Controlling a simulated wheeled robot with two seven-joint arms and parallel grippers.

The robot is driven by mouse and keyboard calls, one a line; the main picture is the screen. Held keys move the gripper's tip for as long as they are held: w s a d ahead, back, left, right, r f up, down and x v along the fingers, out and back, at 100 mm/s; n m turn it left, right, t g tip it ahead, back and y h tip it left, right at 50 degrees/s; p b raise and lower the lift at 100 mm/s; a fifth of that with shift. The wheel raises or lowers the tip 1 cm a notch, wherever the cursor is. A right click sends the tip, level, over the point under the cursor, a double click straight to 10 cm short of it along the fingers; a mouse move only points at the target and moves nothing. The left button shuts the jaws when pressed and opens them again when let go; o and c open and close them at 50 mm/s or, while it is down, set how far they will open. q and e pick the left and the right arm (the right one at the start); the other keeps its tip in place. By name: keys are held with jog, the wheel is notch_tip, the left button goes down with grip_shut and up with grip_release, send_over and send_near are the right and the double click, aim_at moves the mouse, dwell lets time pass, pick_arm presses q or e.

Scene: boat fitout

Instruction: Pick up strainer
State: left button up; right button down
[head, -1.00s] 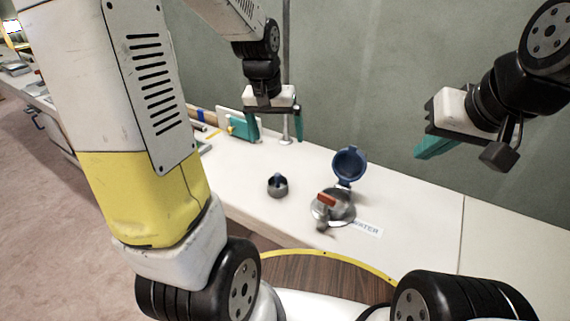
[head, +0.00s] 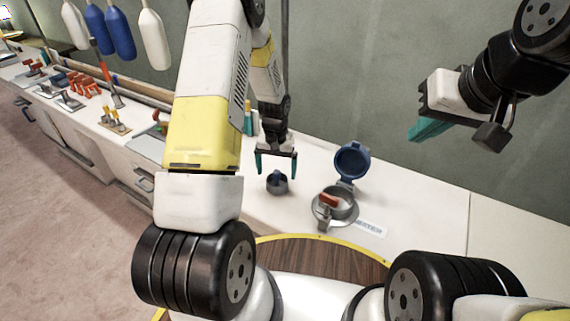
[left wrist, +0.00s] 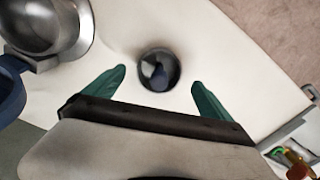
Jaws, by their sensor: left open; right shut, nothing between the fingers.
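My left gripper (head: 276,166) is open with teal fingers, just above and behind the cup. In the left wrist view the cup lies ahead of and between the two fingertips (left wrist: 158,80), not touching them. My right gripper (head: 428,130) is shut and empty, raised at the right, well away from the cup.
A metal deck fitting (head: 335,207) with an open blue lid (head: 352,161) and an orange-red handle (head: 328,200) stands right of the cup. A printed label (head: 371,228) lies beside it.

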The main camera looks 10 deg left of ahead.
aim_at(277, 180)
pick_arm(q)
notch_tip(277, 180, down, 4)
jog(key=shift+w+r, duration=0.15)
jog(key=shift+r, duration=0.1)
jog(key=c, duration=1.5)
jog(key=shift+r, duration=0.15)
